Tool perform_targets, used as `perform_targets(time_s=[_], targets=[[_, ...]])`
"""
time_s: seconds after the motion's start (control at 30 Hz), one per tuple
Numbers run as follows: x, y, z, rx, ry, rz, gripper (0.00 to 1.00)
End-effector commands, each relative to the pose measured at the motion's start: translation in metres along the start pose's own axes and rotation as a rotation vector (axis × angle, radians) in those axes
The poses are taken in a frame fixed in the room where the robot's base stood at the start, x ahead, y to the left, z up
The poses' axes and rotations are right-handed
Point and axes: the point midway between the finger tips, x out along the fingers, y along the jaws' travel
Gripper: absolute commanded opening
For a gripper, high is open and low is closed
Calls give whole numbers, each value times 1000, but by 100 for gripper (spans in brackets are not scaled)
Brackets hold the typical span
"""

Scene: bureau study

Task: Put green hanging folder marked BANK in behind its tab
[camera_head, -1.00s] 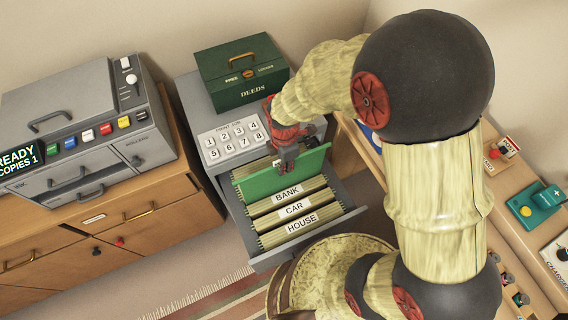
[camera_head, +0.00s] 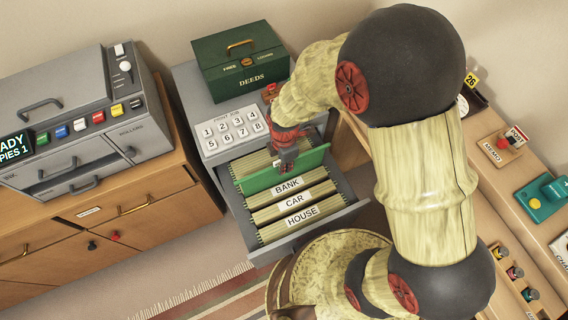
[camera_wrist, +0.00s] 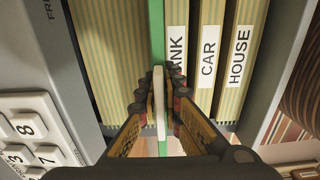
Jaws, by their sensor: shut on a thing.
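The green hanging folder (camera_head: 262,181) stands upright in the open drawer (camera_head: 343,208), just behind the BANK tab (camera_head: 287,187). My gripper (camera_head: 286,162) is shut on the folder's upper edge from above. In the wrist view the fingers (camera_wrist: 158,98) close on a pale strip at the edge of the green folder (camera_wrist: 157,35). The folder lies between a row of beige folders (camera_wrist: 108,50) and the BANK divider, partly covering its label. Its lower part is hidden inside the drawer.
CAR (camera_head: 294,202) and HOUSE (camera_head: 302,216) tabs stand in front of BANK. A numbered keypad (camera_head: 231,131) and a green DEEDS box (camera_head: 240,62) are on the cabinet top. A copier (camera_head: 70,120) stands left; a desk with small items (camera_head: 510,180) is right.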

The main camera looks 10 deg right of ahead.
Motion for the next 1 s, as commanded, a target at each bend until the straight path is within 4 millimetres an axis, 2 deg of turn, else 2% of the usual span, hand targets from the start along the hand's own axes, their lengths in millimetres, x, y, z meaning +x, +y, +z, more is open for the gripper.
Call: perform_targets(time_s=[1.0], targets=[[64, 0, 0, 0, 0, -2, 0]])
